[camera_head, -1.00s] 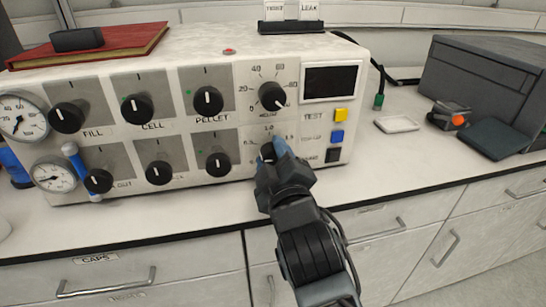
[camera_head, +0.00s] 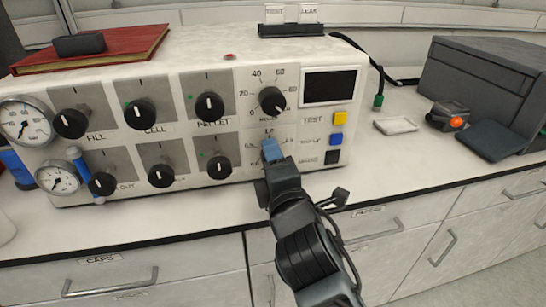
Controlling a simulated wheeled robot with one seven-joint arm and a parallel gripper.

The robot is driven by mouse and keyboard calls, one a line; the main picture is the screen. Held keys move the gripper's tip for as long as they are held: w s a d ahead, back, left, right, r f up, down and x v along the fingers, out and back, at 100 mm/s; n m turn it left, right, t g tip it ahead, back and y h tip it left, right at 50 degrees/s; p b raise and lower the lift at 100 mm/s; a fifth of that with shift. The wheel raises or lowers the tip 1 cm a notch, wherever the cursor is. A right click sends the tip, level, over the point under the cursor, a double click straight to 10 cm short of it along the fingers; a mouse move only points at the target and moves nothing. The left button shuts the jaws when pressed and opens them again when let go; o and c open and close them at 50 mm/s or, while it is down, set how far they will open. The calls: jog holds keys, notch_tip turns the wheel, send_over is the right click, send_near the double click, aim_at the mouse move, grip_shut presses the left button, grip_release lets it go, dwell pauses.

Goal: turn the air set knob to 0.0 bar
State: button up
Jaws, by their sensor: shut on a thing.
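The panel (camera_head: 230,125) is the front of a white box with several black knobs. At its lower right is a small dial marked 1.0 (camera_head: 269,132) at the top, with other marks partly covered. My gripper (camera_head: 272,151) is at this dial, shut on its knob. One blue fingertip now faces the camera and hides the knob and its pointer, so the setting cannot be read. The dial's name label is also hidden behind my gripper.
A larger knob (camera_head: 272,100) is close above my gripper. Yellow (camera_head: 340,118), blue (camera_head: 336,139) and black (camera_head: 332,157) buttons are close on the right, and another black knob (camera_head: 219,167) on the left. Two round gauges (camera_head: 24,121) are at the far left.

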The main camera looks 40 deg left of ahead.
jog(key=shift+n, duration=0.3)
jog(key=shift+f, duration=0.1)
jog(key=o, duration=1.1)
jog(key=shift+c, duration=0.2)
jog(key=v, duration=0.6)
jog(key=shift+s+d, duration=0.15)
jog(key=shift+d, duration=0.1)
jog(key=shift+s+d, duration=0.4)
jog(key=shift+s, duration=0.05)
